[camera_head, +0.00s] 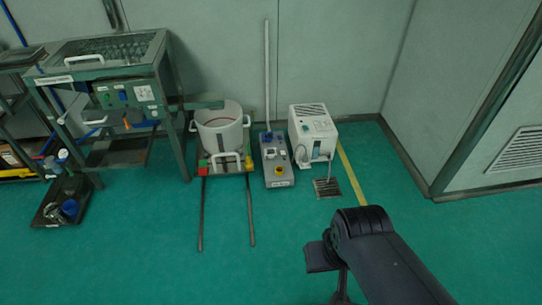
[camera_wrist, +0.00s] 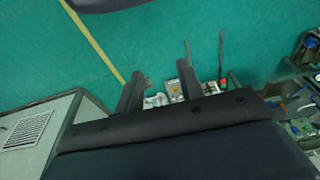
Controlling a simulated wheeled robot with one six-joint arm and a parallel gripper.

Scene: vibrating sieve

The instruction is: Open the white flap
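I cannot pick out the white flap for sure in either view. The sieve machine (camera_head: 100,70) stands at the left in the head view, with a mesh top, white handles and a control panel. A white boxy unit (camera_head: 313,125) with a slotted top stands by the wall. My gripper (camera_wrist: 160,68) shows in the wrist view with its two dark fingers apart and nothing between them. It is above the floor, well away from the sieve machine. In the head view my dark arm is at the lower right; its fingers are not clear there.
A white bucket (camera_head: 221,132) sits on a low base with two rods along the floor. A grey box (camera_head: 276,160) with a tall pole stands beside it. A black tray (camera_head: 63,201) lies at the left. A wall vent (camera_head: 518,150) is at the right. The front floor is clear.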

